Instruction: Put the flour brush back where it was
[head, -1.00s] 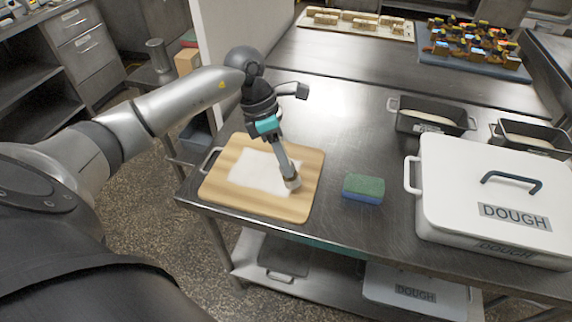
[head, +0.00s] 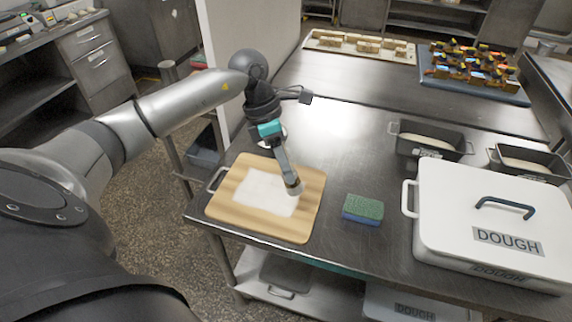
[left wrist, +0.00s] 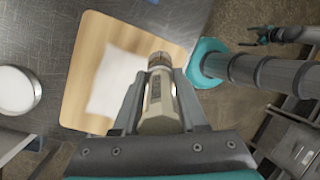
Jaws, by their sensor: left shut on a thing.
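My left gripper (head: 290,182) is shut on the flour brush (head: 294,188), whose pale end shows below the fingers over the right part of the wooden board. In the left wrist view the brush (left wrist: 160,90) is a beige cylinder with a metal band, held between both fingers. The wooden board (head: 230,219) has a white floury patch (head: 264,193) on it. The brush appears to be above the board; I cannot tell the exact gap.
A green and blue sponge (head: 363,207) lies right of the board. A white DOUGH box (head: 465,205) stands farther right, with dark loaf tins (head: 430,140) behind it. A round white dish (left wrist: 14,90) shows in the left wrist view. Bare steel counter lies behind the sponge.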

